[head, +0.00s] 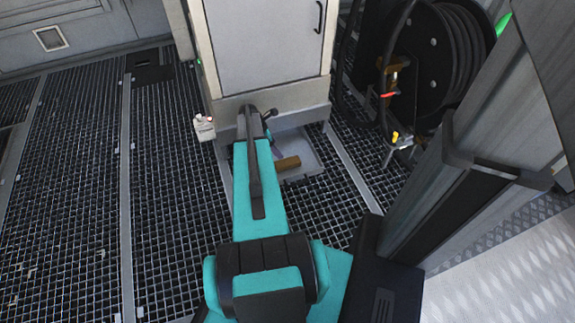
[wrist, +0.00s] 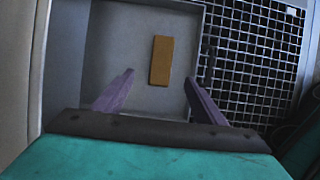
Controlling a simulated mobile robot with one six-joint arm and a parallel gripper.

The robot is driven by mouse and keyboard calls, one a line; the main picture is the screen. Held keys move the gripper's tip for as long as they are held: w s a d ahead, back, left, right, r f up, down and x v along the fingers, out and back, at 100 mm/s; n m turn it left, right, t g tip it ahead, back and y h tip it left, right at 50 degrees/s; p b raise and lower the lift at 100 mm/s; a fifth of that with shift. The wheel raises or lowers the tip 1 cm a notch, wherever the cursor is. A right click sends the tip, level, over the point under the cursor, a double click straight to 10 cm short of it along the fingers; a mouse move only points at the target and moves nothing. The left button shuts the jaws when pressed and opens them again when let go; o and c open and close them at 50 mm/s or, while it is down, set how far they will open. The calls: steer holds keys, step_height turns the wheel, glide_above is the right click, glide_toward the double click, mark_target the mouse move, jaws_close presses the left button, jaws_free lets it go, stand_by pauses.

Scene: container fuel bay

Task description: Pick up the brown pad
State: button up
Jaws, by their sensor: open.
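The brown pad (wrist: 161,61) lies flat in a shallow grey tray (wrist: 115,60) in the wrist view. It is a narrow block, lengthwise up the picture, with bare tray floor around it. My gripper (wrist: 158,80) is open and empty, its two purple fingers apart, one to each side below the pad's line. The pad is not between the fingers' visible grip. In the head view the pad (head: 288,163) shows just right of my teal arm, in the tray (head: 303,146) at the foot of the cabinet. My arm hides part of the tray there.
A grey cabinet (head: 262,45) stands right behind the tray. A small white and red object (head: 204,127) is at the cabinet's left corner. A hose reel (head: 440,60) stands to the right. Dark grating (head: 170,200) covers the floor, mostly clear at the left.

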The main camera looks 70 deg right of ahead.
steer(key=b, duration=0.2)
glide_above(286, 162)
steer(key=w+a, duration=0.1)
steer(key=w, duration=0.1)
steer(key=shift+s+f, duration=0.15)
steer(key=shift+f, duration=1.85)
steer(key=shift+s+f, duration=0.1)
steer(key=shift+f, duration=1.9)
steer(key=shift+f, duration=0.1)
steer(key=shift+a+b+x, duration=0.15)
steer(key=shift+b+x, duration=0.55)
steer(key=shift+x, duration=0.55)
steer(key=shift+a+b+x, duration=0.15)
steer(key=shift+b+x, duration=0.55)
steer(key=shift+x, duration=0.55)
steer(key=c, duration=1.2)
